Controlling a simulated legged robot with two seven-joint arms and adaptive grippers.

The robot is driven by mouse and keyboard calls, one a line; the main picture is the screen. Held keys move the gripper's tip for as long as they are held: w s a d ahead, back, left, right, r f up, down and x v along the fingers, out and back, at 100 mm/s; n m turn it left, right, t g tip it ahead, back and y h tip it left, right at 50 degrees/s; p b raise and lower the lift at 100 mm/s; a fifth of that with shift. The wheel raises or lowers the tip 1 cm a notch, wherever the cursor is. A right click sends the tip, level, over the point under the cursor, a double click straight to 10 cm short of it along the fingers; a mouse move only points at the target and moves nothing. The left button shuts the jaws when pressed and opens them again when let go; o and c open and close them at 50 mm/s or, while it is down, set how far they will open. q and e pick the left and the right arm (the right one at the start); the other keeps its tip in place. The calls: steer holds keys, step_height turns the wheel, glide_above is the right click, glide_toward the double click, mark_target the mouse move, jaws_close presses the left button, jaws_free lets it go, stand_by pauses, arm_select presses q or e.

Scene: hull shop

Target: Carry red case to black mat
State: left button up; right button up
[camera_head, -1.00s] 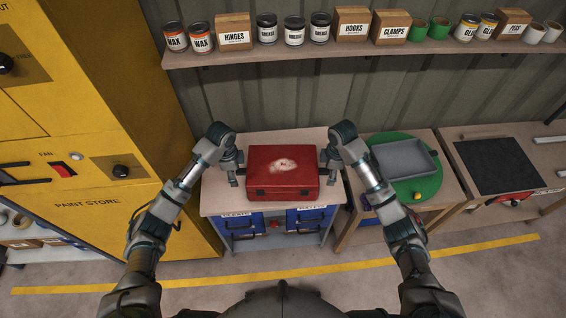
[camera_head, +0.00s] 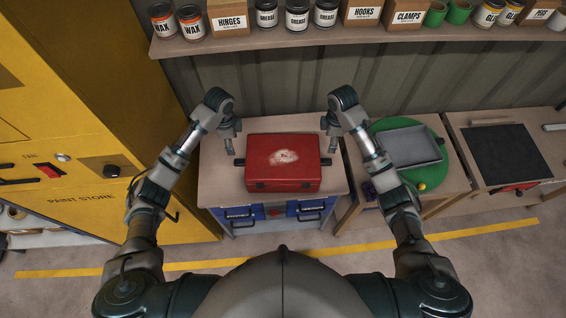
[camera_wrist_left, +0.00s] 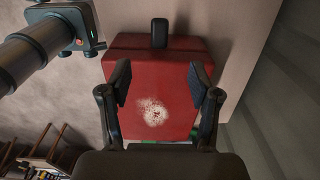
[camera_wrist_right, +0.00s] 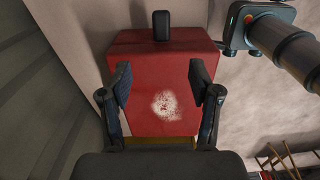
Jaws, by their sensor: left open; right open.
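The red case (camera_head: 270,178), with a pale worn patch on its lid and a black handle on each side, sits on the left workbench. My left gripper (camera_head: 229,154) is open and empty, just left of the case by its left handle. My right gripper (camera_head: 341,154) is open and empty, just right of the case by its right handle. The case shows beyond the open fingers in the left wrist view (camera_wrist_left: 155,85) and the right wrist view (camera_wrist_right: 165,75). The black mat (camera_head: 503,153) lies flat and bare on the right bench.
Between case and mat, a grey tray (camera_head: 408,147) rests on a green round board (camera_head: 455,160). A yellow paint cabinet (camera_head: 85,130) stands at left. A shelf (camera_head: 345,38) with tins and boxes runs above. Blue drawers (camera_head: 240,214) sit under the case.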

mark_target(240, 161)
arm_select(q)
steer(key=f, duration=0.7)
steer(key=d+f, duration=0.1)
steer(key=f, duration=0.3)
steer(key=shift+f, duration=0.25)
arm_select(e)
steer(key=f, duration=0.8)
steer(key=d+f, duration=0.1)
steer(key=f, duration=0.3)
steer(key=shift+s, duration=0.15)
arm_select(q)
step_height(240, 161, down, 4)
steer(key=shift+a+r, duration=0.15)
steer(key=shift+r, duration=0.1)
arm_select(e)
step_height(240, 161, down, 3)
steer(key=shift+a+f, duration=0.1)
steer(key=shift+f, duration=0.05)
arm_select(q)
steer(key=shift+a+f, duration=0.5)
steer(key=shift+f, duration=0.05)
arm_select(e)
steer(key=shift+a+f, duration=0.4)
steer(key=shift+a, duration=0.1)
arm_select(q)
steer(key=shift+d, duration=0.1)
arm_select(e)
steer(key=shift+d, duration=0.1)
